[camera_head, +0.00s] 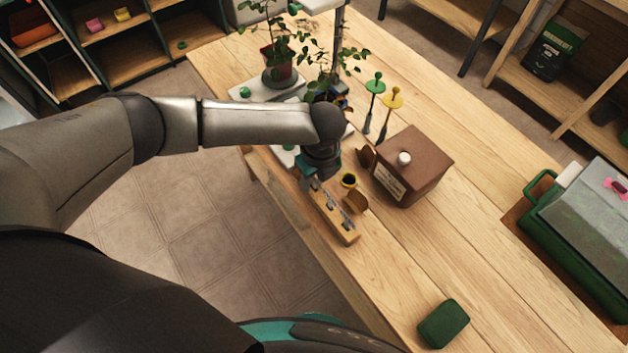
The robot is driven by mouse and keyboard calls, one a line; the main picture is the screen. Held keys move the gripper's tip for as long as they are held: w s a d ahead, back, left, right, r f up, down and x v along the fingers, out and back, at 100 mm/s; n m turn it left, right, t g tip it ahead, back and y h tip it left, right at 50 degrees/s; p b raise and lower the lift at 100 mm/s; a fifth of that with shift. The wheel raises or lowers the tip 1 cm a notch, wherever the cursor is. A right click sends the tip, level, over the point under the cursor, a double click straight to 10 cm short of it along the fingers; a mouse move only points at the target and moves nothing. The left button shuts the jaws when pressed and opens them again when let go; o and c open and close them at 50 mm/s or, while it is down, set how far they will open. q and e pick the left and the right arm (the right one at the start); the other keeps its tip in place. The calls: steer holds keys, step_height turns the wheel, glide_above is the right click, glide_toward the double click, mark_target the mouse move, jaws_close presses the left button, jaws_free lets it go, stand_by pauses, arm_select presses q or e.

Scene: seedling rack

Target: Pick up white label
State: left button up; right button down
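My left gripper (312,183) points down at the far end of a narrow yellow wooden block (347,234). Several small grey pieces stand along the block. The gripper is small and partly hidden by its own wrist, so I cannot tell whether its fingers are open or hold anything. No loose white label is clear to me. A pale label-like patch (389,182) is on the front of a brown box (427,168), to the right of the gripper. My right gripper is not in view.
Potted plants (279,70) stand at the back of the wooden table. Green (375,87) and yellow (393,97) stakes stand behind the box. A dark green block (443,323) lies in front. A green crate (574,251) is at right. The table between them is clear.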

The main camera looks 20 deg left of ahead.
arm_select(q)
steer(key=shift+f, duration=0.1)
jaws_close()
stand_by(0.6)
